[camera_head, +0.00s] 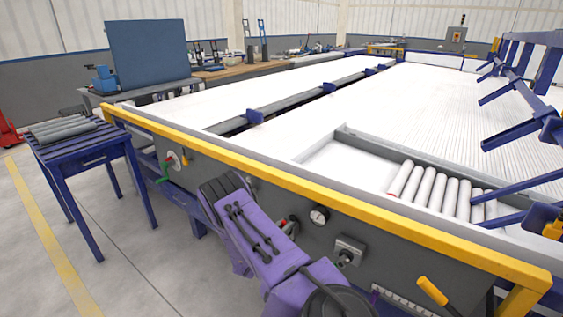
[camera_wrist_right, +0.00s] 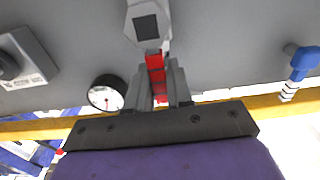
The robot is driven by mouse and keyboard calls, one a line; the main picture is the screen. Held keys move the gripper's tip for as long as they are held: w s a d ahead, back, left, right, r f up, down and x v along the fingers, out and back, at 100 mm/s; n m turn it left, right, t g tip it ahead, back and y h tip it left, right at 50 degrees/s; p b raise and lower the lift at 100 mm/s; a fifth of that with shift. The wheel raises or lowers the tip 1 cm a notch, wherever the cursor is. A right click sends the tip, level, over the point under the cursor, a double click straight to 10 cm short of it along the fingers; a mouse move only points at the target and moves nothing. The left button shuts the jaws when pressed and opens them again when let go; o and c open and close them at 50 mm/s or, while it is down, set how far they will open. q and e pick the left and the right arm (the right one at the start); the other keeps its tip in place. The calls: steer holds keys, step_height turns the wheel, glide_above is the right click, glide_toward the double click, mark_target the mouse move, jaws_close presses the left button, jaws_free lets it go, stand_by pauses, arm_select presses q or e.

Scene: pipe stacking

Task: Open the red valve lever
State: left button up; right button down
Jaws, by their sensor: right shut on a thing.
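The red valve lever (camera_wrist_right: 156,68) hangs from a grey hexagonal valve body (camera_wrist_right: 149,22) on the dark panel in the right wrist view. My right gripper (camera_wrist_right: 158,88) is shut on the lever, one grey finger on each side of it. In the head view, a small red part of the lever (camera_head: 283,223) shows beside my purple right arm. The arm hides most of the lever and the fingers there. My left gripper is not in view.
A round gauge (camera_head: 319,215) and a grey box with a knob (camera_head: 349,250) are right of the lever. A yellow rail (camera_head: 300,188) runs above the panel. White pipes (camera_head: 432,188) lie in a tray above.

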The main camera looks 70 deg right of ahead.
steer(key=shift+s+f, duration=0.1)
steer(key=shift+f, duration=0.05)
steer(key=c, duration=1.1)
jaws_free()
steer(key=v, duration=1)
steer(key=shift+w+a+b, duration=0.2)
steer(key=shift+a+b, duration=0.05)
steer(key=shift+b, duration=0.05)
